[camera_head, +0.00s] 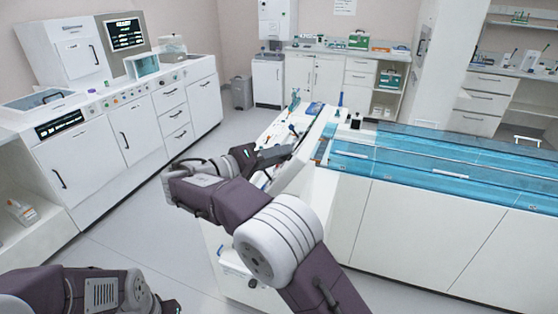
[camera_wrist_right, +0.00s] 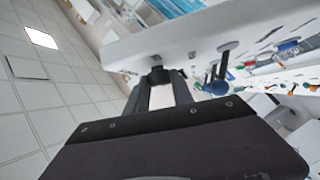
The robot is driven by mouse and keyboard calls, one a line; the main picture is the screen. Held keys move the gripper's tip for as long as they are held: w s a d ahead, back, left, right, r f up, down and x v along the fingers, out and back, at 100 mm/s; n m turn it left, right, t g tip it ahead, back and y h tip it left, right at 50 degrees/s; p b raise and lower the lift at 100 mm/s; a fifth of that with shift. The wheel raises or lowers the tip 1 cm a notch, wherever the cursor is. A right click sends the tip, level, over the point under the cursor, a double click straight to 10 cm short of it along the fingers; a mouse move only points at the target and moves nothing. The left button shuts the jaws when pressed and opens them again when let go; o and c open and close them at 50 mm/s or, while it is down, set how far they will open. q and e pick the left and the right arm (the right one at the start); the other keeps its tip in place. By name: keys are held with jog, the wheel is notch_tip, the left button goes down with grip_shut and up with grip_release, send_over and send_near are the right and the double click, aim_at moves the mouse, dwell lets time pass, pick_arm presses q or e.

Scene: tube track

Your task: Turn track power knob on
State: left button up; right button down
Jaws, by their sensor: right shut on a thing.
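My right gripper (camera_head: 287,150) reaches to the side of the white console (camera_head: 318,190) at the left end of the track bench. In the right wrist view its two dark fingers (camera_wrist_right: 158,78) are shut on a small dark knob (camera_wrist_right: 158,73) on the white panel (camera_wrist_right: 200,40). The knob's marking is hidden, so I cannot tell its setting. In the head view the gripper hides the knob. My left arm (camera_head: 85,292) shows at the lower left; its gripper is out of the picture.
Blue clear-covered track tanks (camera_head: 430,155) run along the bench to the right. A blue-knobbed lever (camera_wrist_right: 216,87) stands close beside the right gripper. White cabinets (camera_head: 95,150) line the left wall. The floor (camera_head: 130,235) between is clear.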

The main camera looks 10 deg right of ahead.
jog(key=shift+m+h, duration=0.3)
jog(key=shift+h, duration=0.1)
jog(key=c, duration=1.1)
grip_release()
jog(key=v, duration=0.9)
jog(key=shift+p, duration=0.35)
jog(key=shift+a, duration=0.1)
